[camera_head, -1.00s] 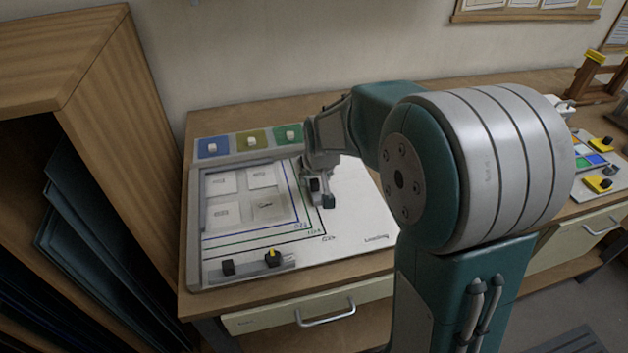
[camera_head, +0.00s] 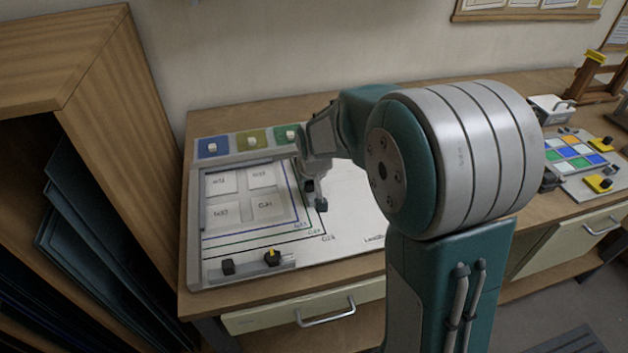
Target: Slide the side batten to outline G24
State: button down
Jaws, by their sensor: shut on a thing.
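The white layout board (camera_head: 350,225) lies on the bench with nested outlines in blue, green and black. The black outline (camera_head: 262,248), the outermost, bears a small label that looks like G24 (camera_head: 329,238). My gripper (camera_head: 316,196) is low over the right part of the board, at the right-hand sides of the outlines. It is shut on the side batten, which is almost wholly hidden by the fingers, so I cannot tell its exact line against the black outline. A grey front batten (camera_head: 250,266) with dark knobs lies along the board's front edge.
Several pale panes (camera_head: 230,212) lie inside the outlines. Three coloured trays (camera_head: 250,141) stand behind the board. A wooden rack (camera_head: 120,110) rises close on the left. A colour-square palette (camera_head: 575,155) and yellow-and-black clamps (camera_head: 598,184) lie at the right.

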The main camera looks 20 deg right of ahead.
jog(key=shift+a, duration=0.45)
jog(key=shift+c, duration=2.4)
grip_release()
jog(key=shift+d, duration=0.1)
jog(key=v, duration=1.1)
jog(key=shift+r, duration=0.4)
jog(key=shift+s, duration=0.1)
